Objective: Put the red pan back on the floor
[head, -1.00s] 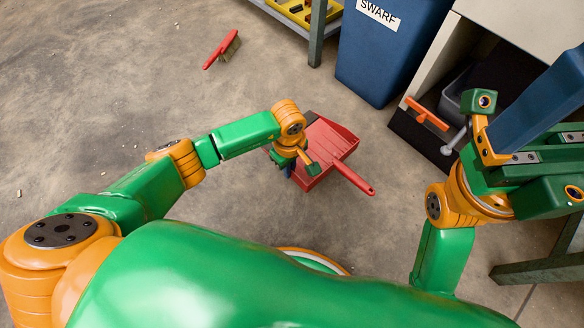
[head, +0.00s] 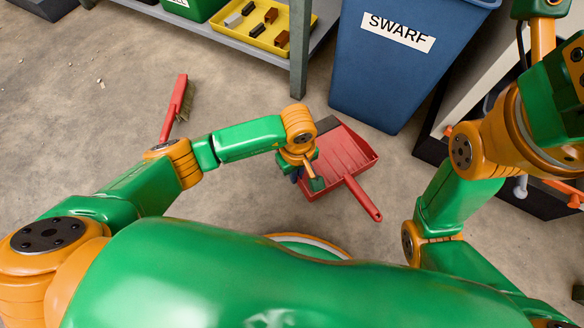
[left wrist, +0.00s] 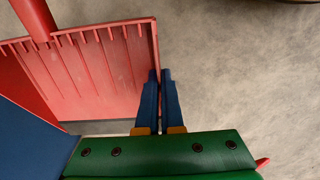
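The red pan (head: 338,160) is a dustpan with a ribbed tray and a red handle (head: 362,198) pointing to the lower right in the head view. It is over the floor in front of the blue bin; I cannot tell whether it touches the floor. My left gripper (head: 302,178) is at the pan's near left side, its fingers mostly hidden by the wrist. In the left wrist view, its blue fingers (left wrist: 160,80) are close together with the pan's side wall (left wrist: 155,50) running between them. My right gripper is out of view.
A blue SWARF bin (head: 390,85) stands just behind the pan. A red brush (head: 176,108) is on the floor at left. A shelf (head: 235,35) holds a yellow tray (head: 262,38) of parts. A cabinet (head: 475,95) stands at right. The floor (head: 90,130) at left is mostly clear.

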